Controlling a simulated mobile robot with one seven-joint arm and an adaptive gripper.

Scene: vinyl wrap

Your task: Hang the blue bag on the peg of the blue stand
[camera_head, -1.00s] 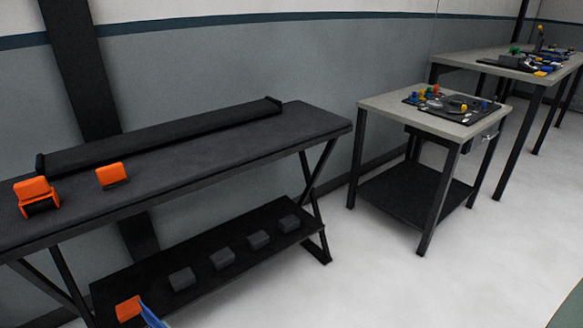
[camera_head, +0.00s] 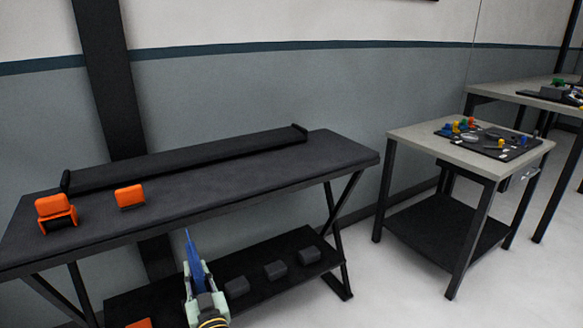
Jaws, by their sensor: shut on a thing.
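A narrow blue piece, seen nearly edge-on and taken to be the blue bag (camera_head: 192,254), points upward from my gripper (camera_head: 198,277) at the lower middle of the view. My gripper has pale fingers shut on the lower part of the bag. Both are in front of the black bench and its lower shelf. I cannot make out a blue stand with a peg. Small blue items show among the coloured pieces on the side table, too small to tell apart.
The black bench (camera_head: 240,187) carries two orange holders, the left one (camera_head: 55,213) and the right one (camera_head: 130,197), and a long black rail (camera_head: 190,158). Several dark blocks lie on its lower shelf. A grey side table (camera_head: 450,150) stands right, with clear floor before it.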

